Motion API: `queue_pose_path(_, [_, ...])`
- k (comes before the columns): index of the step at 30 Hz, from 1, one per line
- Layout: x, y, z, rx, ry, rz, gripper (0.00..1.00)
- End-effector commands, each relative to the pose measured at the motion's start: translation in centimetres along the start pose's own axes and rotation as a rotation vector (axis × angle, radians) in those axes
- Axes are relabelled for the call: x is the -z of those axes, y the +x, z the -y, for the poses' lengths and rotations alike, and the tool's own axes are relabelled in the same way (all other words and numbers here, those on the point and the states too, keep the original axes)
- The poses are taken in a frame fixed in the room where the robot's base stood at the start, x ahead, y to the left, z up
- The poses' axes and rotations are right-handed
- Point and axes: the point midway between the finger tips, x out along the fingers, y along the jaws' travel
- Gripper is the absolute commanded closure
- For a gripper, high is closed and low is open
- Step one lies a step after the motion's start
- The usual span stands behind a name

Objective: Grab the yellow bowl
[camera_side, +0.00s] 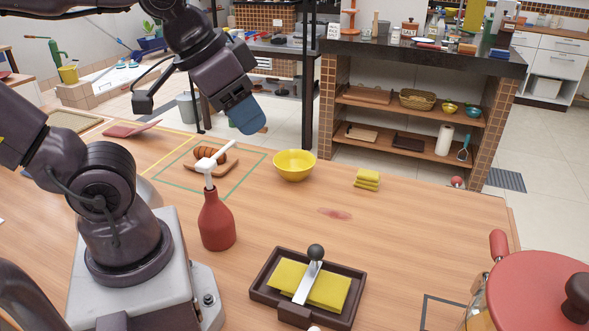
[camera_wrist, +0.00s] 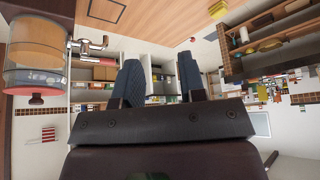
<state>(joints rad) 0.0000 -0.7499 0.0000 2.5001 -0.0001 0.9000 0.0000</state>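The yellow bowl (camera_side: 294,171) stands upright on the wooden table near its far edge, in the middle of the side view. It looks empty. My gripper (camera_side: 248,120) is in the air above and to the left of the bowl, well apart from it. In the wrist view its two blue-grey fingers (camera_wrist: 159,72) stand apart with nothing between them. I cannot make out the bowl in the wrist view, which looks out across the room.
A bread board (camera_side: 211,170) lies left of the bowl and a red bottle (camera_side: 216,222) stands in front of it.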

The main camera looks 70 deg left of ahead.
Motion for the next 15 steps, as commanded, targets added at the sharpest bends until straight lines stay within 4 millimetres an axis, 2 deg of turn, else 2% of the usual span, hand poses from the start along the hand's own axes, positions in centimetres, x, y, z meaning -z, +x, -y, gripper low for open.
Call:
queue_pose_path(7, [0.0,0.0,0.0,0.001,-0.002,0.000,0.62])
queue_pose_path(10, [0.7,0.5,0.6,0.020,-0.038,0.002,0.62])
queue_pose_path(13, [2.2,1.8,2.1,0.066,-0.131,0.004,0.62])
queue_pose_path(15, [3.6,3.4,3.9,0.109,-0.229,0.002,0.62])
